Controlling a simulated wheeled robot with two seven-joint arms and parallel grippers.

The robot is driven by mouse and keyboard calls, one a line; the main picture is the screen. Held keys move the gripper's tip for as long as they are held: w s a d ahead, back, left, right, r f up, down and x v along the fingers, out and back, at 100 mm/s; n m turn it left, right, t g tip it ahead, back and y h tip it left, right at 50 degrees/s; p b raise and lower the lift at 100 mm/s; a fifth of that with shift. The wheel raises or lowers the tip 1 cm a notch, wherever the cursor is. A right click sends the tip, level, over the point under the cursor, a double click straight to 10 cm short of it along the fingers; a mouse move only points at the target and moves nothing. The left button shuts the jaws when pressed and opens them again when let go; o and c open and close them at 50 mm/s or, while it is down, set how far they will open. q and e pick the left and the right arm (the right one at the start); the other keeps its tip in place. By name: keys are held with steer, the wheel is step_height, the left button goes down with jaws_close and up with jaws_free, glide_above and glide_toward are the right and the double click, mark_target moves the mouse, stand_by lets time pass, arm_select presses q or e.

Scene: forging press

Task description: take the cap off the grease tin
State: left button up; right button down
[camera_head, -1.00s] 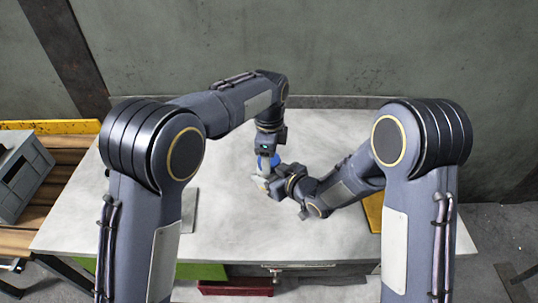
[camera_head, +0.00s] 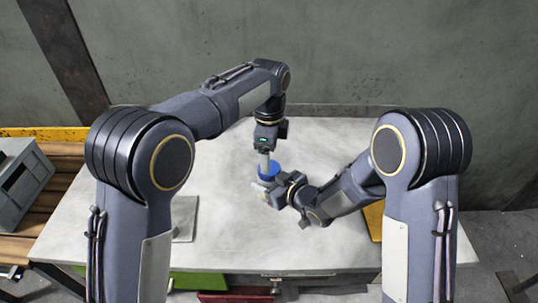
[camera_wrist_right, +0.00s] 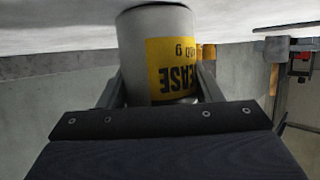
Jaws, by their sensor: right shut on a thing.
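The grease tin, a pale grey can with a yellow label, is between the two fingers of my right gripper in the right wrist view (camera_wrist_right: 158,55). Its lettering appears upside down there. My right gripper (camera_head: 270,189) is shut on the tin near the middle of the table. The blue cap (camera_head: 272,172) shows just above the right gripper in the head view; the wrist view does not show it. My left gripper (camera_head: 264,164) points straight down at the cap, its fingers overlapping the cap in the picture. Whether its fingers touch or grip the cap is unclear.
The pale table (camera_head: 215,240) is largely clear around the grippers. A yellow-orange flat item (camera_head: 374,222) lies by the right arm, and a grey plate (camera_head: 184,222) lies at the left. A grey box (camera_head: 20,180) stands on brown rollers farther left.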

mark_target(269, 182)
arm_select(q)
steer(key=m, duration=0.3)
steer(key=shift+s+d+r, duration=0.15)
steer(key=shift+d+r, duration=0.05)
steer(key=shift+r, duration=0.15)
steer(key=m, duration=0.1)
steer(key=r+m, duration=0.2)
steer(key=shift+a+r+m, duration=0.2)
steer(key=shift+a+m, duration=0.05)
steer(key=shift+m, duration=0.15)
step_height(269, 182, down, 8)
steer(key=shift+r, duration=0.15)
steer(key=c, duration=1)
steer(key=n, duration=0.6)
steer(key=shift+n, duration=0.4)
